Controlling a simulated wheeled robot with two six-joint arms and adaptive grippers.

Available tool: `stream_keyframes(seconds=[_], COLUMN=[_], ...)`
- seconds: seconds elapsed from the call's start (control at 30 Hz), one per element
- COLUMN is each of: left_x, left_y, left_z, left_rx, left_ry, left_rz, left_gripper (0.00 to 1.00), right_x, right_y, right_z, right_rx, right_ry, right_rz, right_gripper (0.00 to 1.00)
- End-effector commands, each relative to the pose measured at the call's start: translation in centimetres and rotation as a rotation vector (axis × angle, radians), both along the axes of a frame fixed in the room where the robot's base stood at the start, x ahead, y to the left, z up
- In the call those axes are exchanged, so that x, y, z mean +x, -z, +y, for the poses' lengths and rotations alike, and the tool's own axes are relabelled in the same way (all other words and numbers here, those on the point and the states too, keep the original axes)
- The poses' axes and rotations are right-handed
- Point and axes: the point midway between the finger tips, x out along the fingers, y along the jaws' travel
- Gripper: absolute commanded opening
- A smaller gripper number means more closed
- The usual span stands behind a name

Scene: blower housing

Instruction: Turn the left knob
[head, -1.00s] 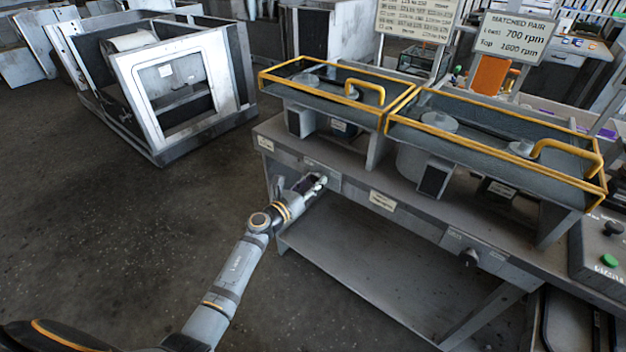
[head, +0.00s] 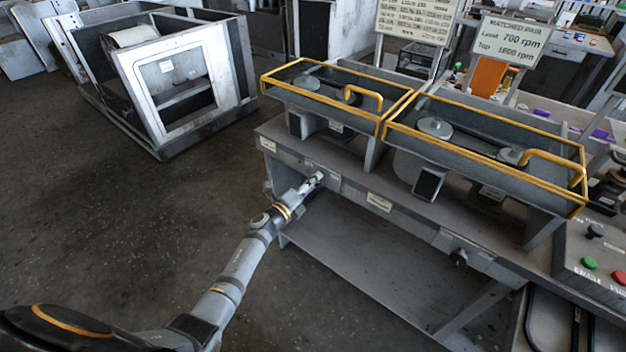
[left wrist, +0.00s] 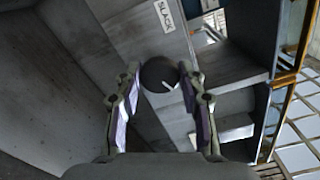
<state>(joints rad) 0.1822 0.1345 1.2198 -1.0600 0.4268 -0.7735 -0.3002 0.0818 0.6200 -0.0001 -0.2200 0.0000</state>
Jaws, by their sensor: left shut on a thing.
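The left knob (left wrist: 159,74) is a dark round knob with a white pointer line, seen in the left wrist view between my fingertips. The pointer slants across its lower right part. My left gripper (left wrist: 160,78) is shut on it, one finger on each side. In the head view my left gripper (head: 314,182) is at the front panel of the grey bench (head: 385,228), near its left end, and hides the left knob. A second dark knob (head: 459,257) sits farther right on the same panel. My right gripper is not in view.
Two yellow-framed guards (head: 335,92) with pulleys stand on the bench. A control box with a green button (head: 589,263) is at the right. A label reading SLACK (left wrist: 165,16) is near the left knob. Open floor (head: 120,230) lies to the left.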

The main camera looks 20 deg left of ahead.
Motion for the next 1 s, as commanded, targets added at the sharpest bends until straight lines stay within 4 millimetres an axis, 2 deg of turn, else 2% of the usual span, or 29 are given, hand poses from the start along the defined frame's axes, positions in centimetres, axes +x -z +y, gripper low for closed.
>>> stream_keyframes(seconds=[0.1, 0.5, 1.0], left_x=[0.0, 0.0, 0.0], left_y=[-0.3, -0.1, 0.1], left_z=[0.0, 0.0, 0.0], left_rx=[-0.104, -0.419, -0.599], left_ry=[-0.002, -0.001, -0.001], left_rz=[0.039, 0.153, 0.218], left_gripper=[0.08, 0.08, 0.08], right_x=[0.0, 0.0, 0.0], right_y=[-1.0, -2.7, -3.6], right_z=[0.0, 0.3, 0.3], right_rx=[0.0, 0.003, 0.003], right_ry=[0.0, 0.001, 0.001], right_rz=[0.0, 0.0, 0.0], right_gripper=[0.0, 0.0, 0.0])
